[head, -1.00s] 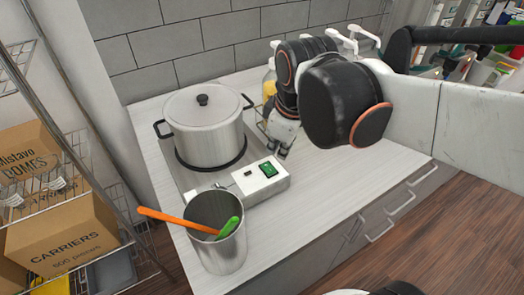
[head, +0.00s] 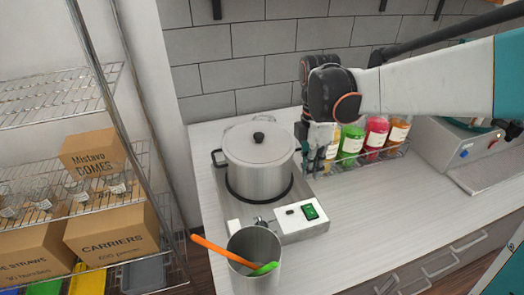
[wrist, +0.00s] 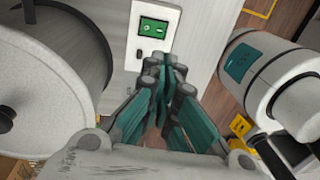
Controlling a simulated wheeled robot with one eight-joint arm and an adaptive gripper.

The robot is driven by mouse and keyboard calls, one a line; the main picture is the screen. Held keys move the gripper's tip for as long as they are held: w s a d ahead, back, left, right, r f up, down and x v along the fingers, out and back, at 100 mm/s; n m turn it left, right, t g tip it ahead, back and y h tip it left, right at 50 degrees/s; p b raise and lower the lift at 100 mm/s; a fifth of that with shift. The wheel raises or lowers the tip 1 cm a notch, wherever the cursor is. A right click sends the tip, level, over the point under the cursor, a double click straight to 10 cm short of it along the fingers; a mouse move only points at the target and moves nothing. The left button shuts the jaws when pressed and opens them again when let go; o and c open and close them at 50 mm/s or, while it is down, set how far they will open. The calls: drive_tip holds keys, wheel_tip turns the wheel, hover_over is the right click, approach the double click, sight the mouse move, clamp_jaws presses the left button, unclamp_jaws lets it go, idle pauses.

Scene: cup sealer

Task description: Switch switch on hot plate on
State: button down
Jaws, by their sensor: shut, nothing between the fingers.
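The hot plate (head: 308,227) is a flat grey unit on the counter with a white control box at its front right corner. The box carries a green switch panel (head: 311,212) and a small black part (head: 290,212). In the wrist view the green panel (wrist: 153,28) and black part (wrist: 139,54) lie just beyond my fingertips. A lidded steel pot (head: 258,168) stands on the plate. My gripper (head: 316,168) is shut and empty, pointing down right of the pot, behind the control box. Whether the fingertips touch anything cannot be told.
A steel cup (head: 254,250) with orange and green utensils stands in front of the plate. A rack of coloured bottles (head: 375,138) is behind my gripper to the right. Shelves with boxes (head: 110,235) stand left. The counter (head: 380,210) is clear to the right.

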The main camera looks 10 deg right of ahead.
drive_tip(key=shift+f, duration=0.1)
idle(0.3)
drive_tip(key=b, duration=0.3)
approach(305, 214)
drive_tip(key=f, duration=0.1)
drive_tip(key=s+f, duration=0.1)
drive_tip(key=f, duration=0.1)
drive_tip(key=s+f, duration=0.1)
drive_tip(key=f, duration=0.1)
drive_tip(key=shift+s+d+f, duration=0.15)
drive_tip(key=shift+s+d, duration=0.05)
drive_tip(key=shift+d, duration=0.1)
drive_tip(key=shift+f, duration=0.1)
drive_tip(key=shift+s+f+t+b, duration=0.15)
drive_tip(key=shift+f+t+b, duration=0.05)
drive_tip(key=shift+t+b, duration=0.1)
drive_tip(key=shift+s, duration=0.1)
drive_tip(key=shift+w, duration=0.2)
drive_tip(key=shift+w+a+r, duration=0.15)
drive_tip(key=shift+w+r, duration=0.05)
drive_tip(key=shift+w, duration=0.45)
